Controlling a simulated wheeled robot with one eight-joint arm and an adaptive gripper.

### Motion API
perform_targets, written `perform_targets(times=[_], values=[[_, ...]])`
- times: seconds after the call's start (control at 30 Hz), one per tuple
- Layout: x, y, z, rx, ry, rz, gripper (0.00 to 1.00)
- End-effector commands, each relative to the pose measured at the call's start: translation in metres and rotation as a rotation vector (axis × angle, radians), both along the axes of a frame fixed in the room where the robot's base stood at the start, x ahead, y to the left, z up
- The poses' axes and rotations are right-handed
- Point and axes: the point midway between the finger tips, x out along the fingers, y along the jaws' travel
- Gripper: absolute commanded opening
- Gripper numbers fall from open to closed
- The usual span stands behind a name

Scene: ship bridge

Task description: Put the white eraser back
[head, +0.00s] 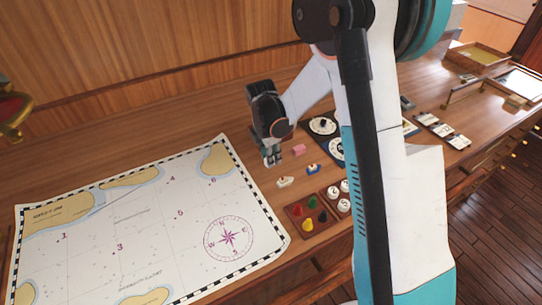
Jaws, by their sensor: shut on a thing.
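My gripper (272,160) is low over the wooden desk, just right of the sea chart's upper right corner. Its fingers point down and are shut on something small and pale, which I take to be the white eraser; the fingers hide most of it. A pink block (298,149), perhaps another eraser, lies on the desk right of my gripper. I cannot tell from this view whether the held thing touches the desk.
The chart (130,225) covers the desk's left. A white toy boat (285,182) and a blue one (313,169) lie near my gripper. A brown tray (290,209) holds coloured pawns and white numbered discs. Round dials (323,126) stand behind; my arm hides part of the desk.

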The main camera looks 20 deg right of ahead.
Motion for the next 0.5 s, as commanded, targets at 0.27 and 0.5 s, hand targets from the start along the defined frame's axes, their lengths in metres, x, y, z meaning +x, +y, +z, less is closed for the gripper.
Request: perform_targets(times=[0.27,0.5], values=[[0.0000,0.0000,-0.0024,0.000,0.000,0.000,0.41],[0.0001,0.0000,-0.0019,0.000,0.000,0.000,0.41]])
